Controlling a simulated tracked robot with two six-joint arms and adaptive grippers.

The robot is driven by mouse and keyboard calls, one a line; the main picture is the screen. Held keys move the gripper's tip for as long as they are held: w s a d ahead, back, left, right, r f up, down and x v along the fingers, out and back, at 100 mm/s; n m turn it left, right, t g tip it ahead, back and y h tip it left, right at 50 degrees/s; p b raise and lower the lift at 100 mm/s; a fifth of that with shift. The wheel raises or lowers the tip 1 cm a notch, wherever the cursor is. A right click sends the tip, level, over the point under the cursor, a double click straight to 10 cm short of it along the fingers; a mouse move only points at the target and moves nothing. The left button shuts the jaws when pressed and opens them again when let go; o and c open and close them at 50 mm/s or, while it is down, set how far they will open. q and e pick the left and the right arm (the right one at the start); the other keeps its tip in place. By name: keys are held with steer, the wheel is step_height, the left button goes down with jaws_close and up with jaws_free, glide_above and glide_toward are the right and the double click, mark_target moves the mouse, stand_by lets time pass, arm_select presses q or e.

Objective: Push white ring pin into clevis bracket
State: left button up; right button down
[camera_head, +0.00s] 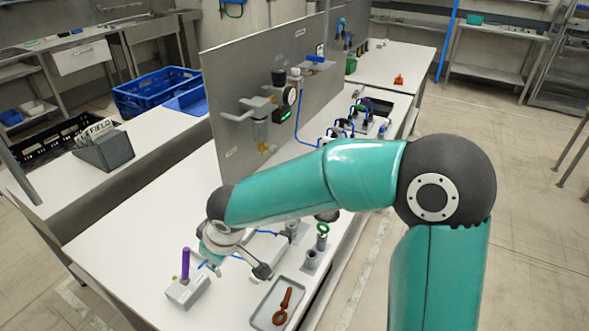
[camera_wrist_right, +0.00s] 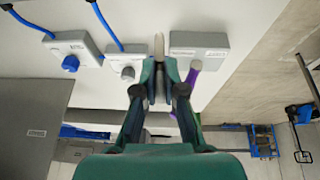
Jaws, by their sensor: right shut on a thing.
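My right gripper (camera_wrist_right: 159,88) is shut on a slim pale piece (camera_wrist_right: 159,46), which looks like the white ring pin; its ring is not clear. The pale piece points at the bench between two grey boxes in the right wrist view. In the head view my right gripper (camera_head: 236,262) is low over the white bench, beside a grey box (camera_head: 188,292) with an upright purple handle (camera_head: 185,263). I cannot tell which grey fixture is the clevis bracket, and whether the pin touches one is hidden. My left gripper is not in view.
A grey tray (camera_head: 259,316) with a red-brown part (camera_head: 284,306) lies at the bench front. A green ring (camera_head: 322,229) stands near a grey holder (camera_head: 311,262). Blue cables run to grey boxes (camera_wrist_right: 72,48). An upright grey panel (camera_head: 222,112) closes off the back.

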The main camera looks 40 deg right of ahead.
steer(key=shift+s+d, duration=0.1)
steer(key=shift+d, duration=0.05)
steer(key=s+d+r+p, duration=0.1)
steer(key=d+r+p, duration=0.1)
steer(key=d+r, duration=0.35)
steer(key=d+r+p, duration=0.2)
steer(key=d+r, duration=0.1)
steer(key=d, duration=0.6)
steer(key=s+d+r+p, duration=0.1)
steer(key=d+r+p, duration=0.1)
steer(key=d+r, duration=0.35)
steer(key=shift+y, duration=0.3)
steer(key=f+b, duration=0.2)
steer(key=f, duration=0.1)
steer(key=d+f+b, duration=0.1)
steer(key=f+b, duration=0.1)
steer(key=f, duration=0.1)
steer(key=f+b, duration=0.2)
steer(key=f, duration=0.1)
steer(key=shift+w+d+f, duration=0.15)
steer(key=shift+w+f, duration=0.05)
steer(key=shift+f+b, duration=0.6)
steer(key=shift+b, duration=0.05)
steer(key=shift+f+b, duration=2.1)
steer(key=shift+b, duration=0.15)
stand_by(1.5)
